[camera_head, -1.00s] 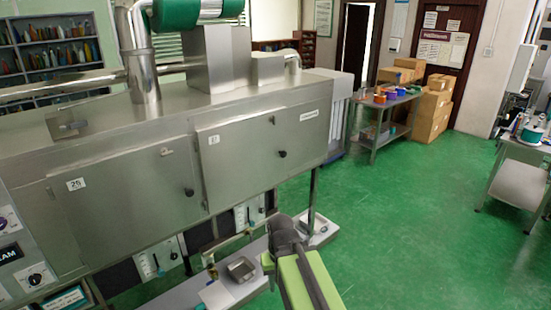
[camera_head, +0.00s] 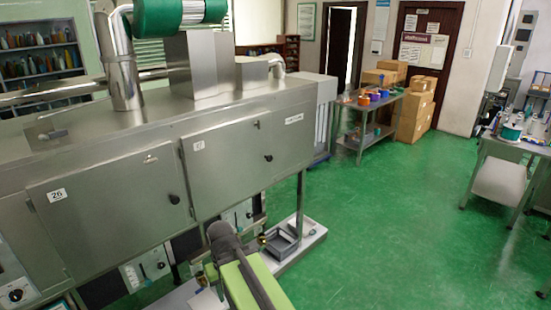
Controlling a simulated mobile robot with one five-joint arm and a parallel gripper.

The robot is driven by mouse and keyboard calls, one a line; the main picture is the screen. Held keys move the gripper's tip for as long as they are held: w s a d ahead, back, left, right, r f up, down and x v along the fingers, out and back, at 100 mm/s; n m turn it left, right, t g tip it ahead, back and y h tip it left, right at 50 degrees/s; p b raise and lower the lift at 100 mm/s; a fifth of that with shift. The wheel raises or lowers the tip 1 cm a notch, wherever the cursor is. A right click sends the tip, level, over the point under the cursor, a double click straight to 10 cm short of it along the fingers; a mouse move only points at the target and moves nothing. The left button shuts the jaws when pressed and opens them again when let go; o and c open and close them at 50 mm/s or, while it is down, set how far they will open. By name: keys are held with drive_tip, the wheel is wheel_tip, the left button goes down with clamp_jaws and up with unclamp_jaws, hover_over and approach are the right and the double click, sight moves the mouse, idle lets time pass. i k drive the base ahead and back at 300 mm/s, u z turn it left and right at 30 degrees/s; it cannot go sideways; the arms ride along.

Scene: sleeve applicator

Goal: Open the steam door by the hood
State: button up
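A long steel hood (camera_head: 85,135) fills the left of the view. Two flat doors are in its front, and both look shut. The left door (camera_head: 110,205) has a tag reading 26 and a dark knob (camera_head: 174,199) near its right edge. The right door (camera_head: 235,165) has a small tag that I cannot read surely and a dark knob (camera_head: 268,158) near its right edge. Which one is the steam door I cannot tell. My green and dark arm rises from the bottom, below and in front of the doors. I cannot make out my gripper's fingers.
Under the hood are control panels (camera_head: 146,268) and a low platform with a grey tray (camera_head: 282,243). A steel bench (camera_head: 358,106) and cardboard boxes (camera_head: 410,115) stand at the back. A worktable (camera_head: 500,175) is at the right. Green floor between is clear.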

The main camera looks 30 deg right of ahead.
sight(225, 164)
drive_tip(key=i, duration=0.85)
drive_tip(key=u, duration=0.05)
